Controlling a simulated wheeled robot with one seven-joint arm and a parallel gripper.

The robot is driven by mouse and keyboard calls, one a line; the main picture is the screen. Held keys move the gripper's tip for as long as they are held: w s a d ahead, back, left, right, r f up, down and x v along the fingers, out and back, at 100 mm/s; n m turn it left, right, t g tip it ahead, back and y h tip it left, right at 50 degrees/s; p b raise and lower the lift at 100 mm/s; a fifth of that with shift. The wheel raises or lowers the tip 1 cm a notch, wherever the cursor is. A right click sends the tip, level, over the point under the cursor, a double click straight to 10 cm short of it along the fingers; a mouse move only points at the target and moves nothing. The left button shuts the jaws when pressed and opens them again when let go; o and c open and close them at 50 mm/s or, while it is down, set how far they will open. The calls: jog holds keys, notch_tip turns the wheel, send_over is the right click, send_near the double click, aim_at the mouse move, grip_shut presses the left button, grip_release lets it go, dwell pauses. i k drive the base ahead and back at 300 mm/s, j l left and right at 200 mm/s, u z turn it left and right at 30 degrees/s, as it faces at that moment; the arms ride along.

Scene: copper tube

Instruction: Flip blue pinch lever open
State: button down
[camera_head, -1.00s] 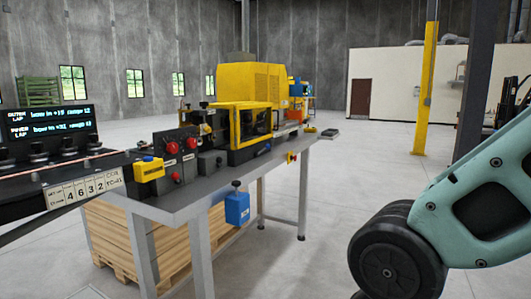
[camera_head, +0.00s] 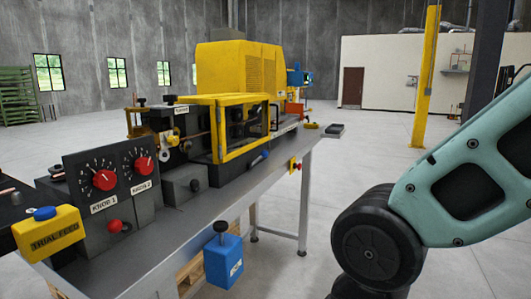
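A blue box (camera_head: 223,264) with a black knob on top hangs at the bench's front edge. My gripper is out of view. Only my teal arm link and its black joint show at the right, apart from the bench.
The grey bench (camera_head: 190,222) carries a panel with two red knobs (camera_head: 110,180) and a yellow TRIAL FEED box (camera_head: 48,233) with a blue button. A yellow post (camera_head: 427,75) stands at the back right. The floor (camera_head: 300,230) between bench and arm is clear.

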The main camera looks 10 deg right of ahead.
aim_at(264, 154)
jog(key=i, duration=0.75)
jog(key=i+l, duration=0.15)
jog(key=i, duration=0.6)
